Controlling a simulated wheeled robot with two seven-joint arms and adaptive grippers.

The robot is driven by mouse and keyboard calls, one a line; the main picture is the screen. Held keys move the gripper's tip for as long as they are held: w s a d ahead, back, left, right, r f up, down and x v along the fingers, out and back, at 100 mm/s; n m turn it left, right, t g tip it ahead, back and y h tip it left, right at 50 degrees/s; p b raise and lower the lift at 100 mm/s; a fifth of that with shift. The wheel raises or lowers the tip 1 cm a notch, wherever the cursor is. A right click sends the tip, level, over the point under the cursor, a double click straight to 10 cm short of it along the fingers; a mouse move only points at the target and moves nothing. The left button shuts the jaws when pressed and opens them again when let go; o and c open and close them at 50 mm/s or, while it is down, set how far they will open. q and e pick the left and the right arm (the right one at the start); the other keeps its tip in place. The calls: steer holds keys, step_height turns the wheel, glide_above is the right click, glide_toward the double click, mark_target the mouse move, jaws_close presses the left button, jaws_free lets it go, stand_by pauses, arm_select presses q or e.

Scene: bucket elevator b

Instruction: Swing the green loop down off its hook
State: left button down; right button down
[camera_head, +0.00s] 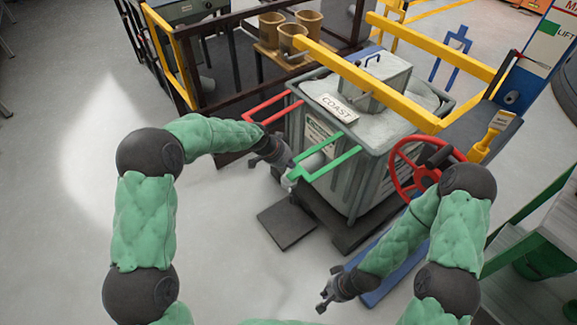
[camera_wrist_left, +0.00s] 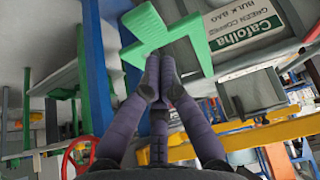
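The green loop (camera_head: 326,165) sticks out from the front of the grey bin, roughly level. Its near end also shows large in the left wrist view (camera_wrist_left: 185,32). My left gripper (camera_head: 288,174) is at the loop's near left corner. In the left wrist view its two fingers (camera_wrist_left: 160,62) are drawn close together at the green bar and look shut on it; the fingertips partly hide the contact. The hook is not clearly visible. My right gripper (camera_head: 328,292) is low, over the floor, apart from the loop, with its fingers spread and empty.
A red loop (camera_head: 270,107) juts from the bin (camera_head: 365,150) just left of the green one. A red handwheel (camera_head: 405,170) stands to the right. Yellow rails (camera_head: 370,85) cross above the bin. Open floor (camera_head: 60,200) lies left.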

arm_select(q)
steer(key=s+a+r+p, duration=0.2)
steer(key=s+a+r, duration=0.2)
steer(key=r, duration=0.3)
steer(key=shift+s+a, duration=0.4)
steer(key=shift+a, duration=0.35)
steer(key=shift+f, duration=0.1)
steer(key=s+f+n+g, duration=0.1)
steer(key=s+f+n, duration=0.15)
steer(key=f, duration=0.35)
steer(key=s+f+n, duration=0.1)
steer(key=s+f, duration=0.3)
steer(key=f, duration=0.1)
steer(key=s+f+n+g, duration=0.1)
steer(key=s+f+n, duration=0.3)
steer(key=s+f, duration=0.3)
steer(key=s+d+f+n+g, duration=0.1)
steer(key=s+f+n, duration=0.3)
steer(key=s, duration=1.3)
step_height(320, 180, down, 5)
steer(key=shift+r+n+g+y, duration=0.2)
steer(key=shift+n+g+y, duration=0.1)
steer(key=shift+n, duration=0.05)
